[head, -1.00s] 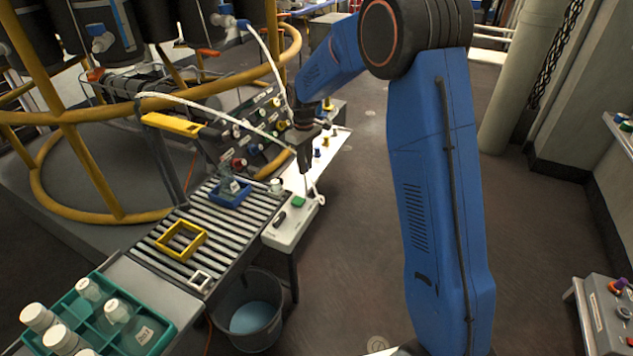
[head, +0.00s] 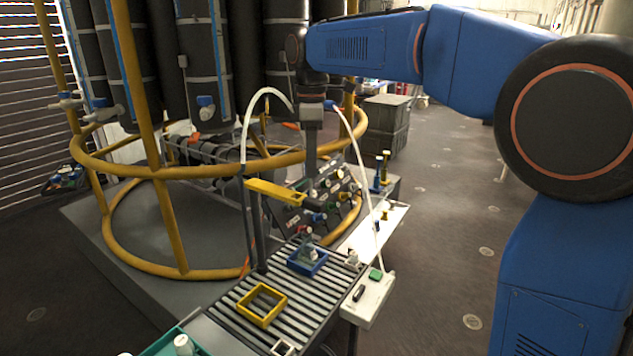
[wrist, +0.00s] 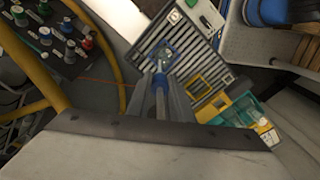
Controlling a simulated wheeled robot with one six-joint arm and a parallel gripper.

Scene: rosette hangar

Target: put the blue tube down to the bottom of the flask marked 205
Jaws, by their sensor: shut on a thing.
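My gripper (wrist: 161,98) is shut on the blue tube (wrist: 160,81), which shows between the fingers in the wrist view. In the head view my gripper (head: 308,172) points down, raised above the conveyor area; the tube cannot be made out there. A small clear flask (head: 309,254) stands in a blue square holder (head: 307,265) on the roller conveyor. In the wrist view the flask (wrist: 166,56) lies just beyond the tube's end, with height between them unclear. I cannot read its mark. A green crate (head: 165,345) is cut off at the bottom edge.
A yellow bar (head: 274,191) on a post stands beside the roller conveyor (head: 322,290). A white hose (head: 366,195) runs down to a white box with a green button (head: 368,300). A yellow frame (head: 262,304) lies on the rollers. Yellow rails (head: 200,172) surround dark tanks behind.

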